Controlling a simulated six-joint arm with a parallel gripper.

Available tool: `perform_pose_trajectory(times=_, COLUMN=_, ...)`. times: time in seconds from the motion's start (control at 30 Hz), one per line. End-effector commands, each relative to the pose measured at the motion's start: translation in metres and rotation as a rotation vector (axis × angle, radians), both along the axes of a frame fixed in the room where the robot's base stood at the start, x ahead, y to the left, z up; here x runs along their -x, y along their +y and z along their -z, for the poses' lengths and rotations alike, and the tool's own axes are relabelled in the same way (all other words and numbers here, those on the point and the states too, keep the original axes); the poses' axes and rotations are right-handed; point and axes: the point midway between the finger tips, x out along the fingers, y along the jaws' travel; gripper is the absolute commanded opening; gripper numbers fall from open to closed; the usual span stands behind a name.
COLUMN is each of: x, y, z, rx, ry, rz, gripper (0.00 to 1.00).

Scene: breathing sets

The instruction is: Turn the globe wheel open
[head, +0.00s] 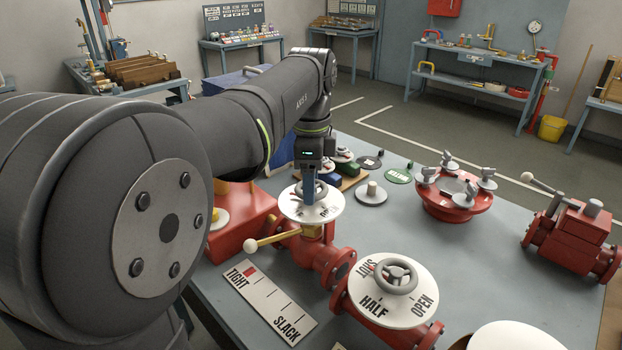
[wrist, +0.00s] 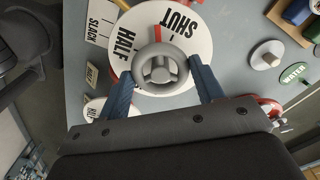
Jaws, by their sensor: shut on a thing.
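The globe wheel (wrist: 160,68) is a grey handwheel on a white round dial (wrist: 200,50) marked HALF and SHUT in the wrist view. A red mark on the dial shows close to SHUT. The same dial (head: 329,213) shows in the head view on top of a red valve, its wheel mostly hidden behind my gripper. My gripper (head: 309,190) points straight down there and is shut on the wheel. In the wrist view my gripper's blue fingers (wrist: 162,84) stand on either side of the wheel.
A second dial (head: 425,277) with a grey handwheel stands in front, marked SHUT, HALF and OPEN. A TIGHT/SLACK plate (head: 268,304) lies to its left. A brass lever with a pale knob (head: 251,244) sticks out left below my gripper. A red flanged fitting (head: 452,196) stands right.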

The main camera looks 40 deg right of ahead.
Motion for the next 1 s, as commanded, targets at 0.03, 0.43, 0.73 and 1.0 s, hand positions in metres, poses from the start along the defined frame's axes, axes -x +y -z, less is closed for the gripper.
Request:
perform_pose_trajectory(times=0.03, x=-0.0001, y=0.0001, z=-0.0007, rx=0.001, ry=-0.001, rz=-0.043, gripper=0.38)
perform_pose_trajectory(times=0.43, x=0.0003, y=0.0003, z=-0.001, rx=0.001, ry=-0.001, rz=-0.422, gripper=0.38)
perform_pose_trajectory(times=0.73, x=0.0005, y=0.0003, z=-0.0011, rx=0.002, ry=-0.001, rz=-0.707, gripper=0.38)
perform_pose_trajectory(times=1.0, x=0.0008, y=0.0003, z=-0.0012, rx=0.003, ry=-0.002, rz=-0.963, gripper=0.38)
